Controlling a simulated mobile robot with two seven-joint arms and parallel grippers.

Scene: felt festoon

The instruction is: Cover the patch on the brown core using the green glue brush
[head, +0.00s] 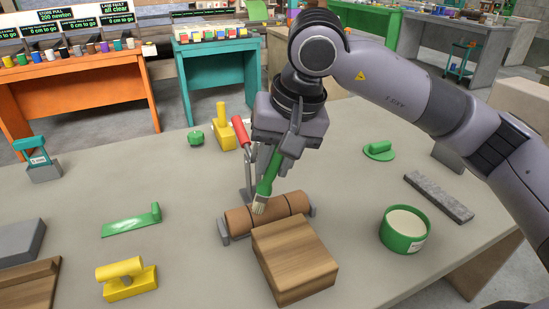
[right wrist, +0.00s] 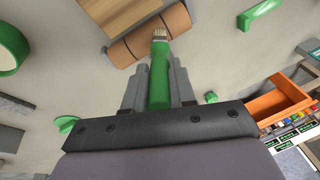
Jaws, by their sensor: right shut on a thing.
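The brown core (head: 280,207) is a cylinder lying in a grey cradle behind a wooden block; it also shows in the right wrist view (right wrist: 123,54). My right gripper (head: 272,158) is shut on the green glue brush (head: 266,182), which points down with pale bristles at the core's top. In the right wrist view the green handle (right wrist: 159,80) sits between the fingers and the bristles (right wrist: 160,34) overlap the core. I cannot tell whether they touch it. The patch is not clearly distinguishable. A green glue pot (head: 404,229) with pale contents stands at right. My left gripper is not in view.
A wooden block (head: 295,258) stands in front of the core. A red-handled tool (head: 242,132) stands just behind it. A grey bar (head: 438,196), green pad (head: 379,151), green scraper (head: 132,221) and yellow tool (head: 128,279) lie around. The table's left middle has free room.

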